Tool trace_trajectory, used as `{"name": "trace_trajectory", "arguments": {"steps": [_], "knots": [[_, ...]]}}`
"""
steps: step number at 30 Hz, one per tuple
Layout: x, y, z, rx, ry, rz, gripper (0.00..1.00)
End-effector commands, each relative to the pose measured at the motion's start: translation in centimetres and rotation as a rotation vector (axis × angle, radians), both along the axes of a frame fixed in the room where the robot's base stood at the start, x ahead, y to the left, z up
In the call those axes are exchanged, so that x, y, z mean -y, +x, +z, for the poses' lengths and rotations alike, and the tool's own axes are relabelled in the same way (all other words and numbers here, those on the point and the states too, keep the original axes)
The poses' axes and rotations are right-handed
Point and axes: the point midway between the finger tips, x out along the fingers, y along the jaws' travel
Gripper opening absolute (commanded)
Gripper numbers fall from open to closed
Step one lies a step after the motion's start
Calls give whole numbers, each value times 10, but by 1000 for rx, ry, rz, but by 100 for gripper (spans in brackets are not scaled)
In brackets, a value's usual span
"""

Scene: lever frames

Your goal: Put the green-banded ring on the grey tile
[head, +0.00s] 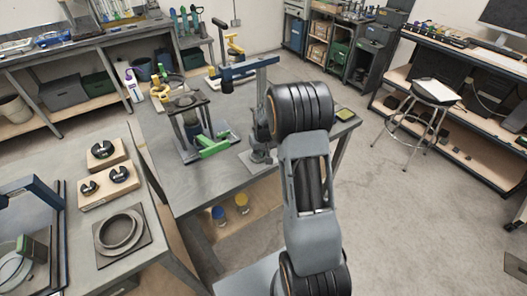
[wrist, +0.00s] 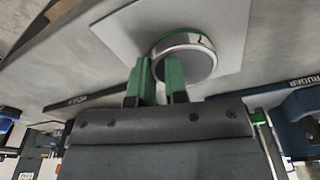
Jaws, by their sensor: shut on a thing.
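In the wrist view, a short round ring (wrist: 190,42) with a shiny metal rim and green showing around and inside it is at my fingertips. My gripper (wrist: 157,78) has green fingers and is shut on the ring's near left wall, one finger to each side. Behind the ring is a flat, light grey square tile (wrist: 118,30). The ring overlaps the tile in this view; I cannot tell whether it touches it. In the head view my arm hides the gripper, and I cannot pick out the ring or tile there.
Dark lettered bars (wrist: 92,96) lie near the tile. In the head view, a blue-beamed frame (head: 238,70) and a green-levered frame (head: 212,146) stand on the bench. A side bench holds wooden blocks (head: 108,184) and a round ring on a plate (head: 121,232).

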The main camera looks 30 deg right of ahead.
Motion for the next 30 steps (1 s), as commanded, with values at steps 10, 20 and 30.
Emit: {"name": "trace_trajectory", "arguments": {"steps": [10, 20, 30], "knots": [[1, 0, -2, 1, 0, -1, 19], [1, 0, -2, 0, 0, -1, 40], [1, -1, 20, 5, -1, -1, 40]]}}
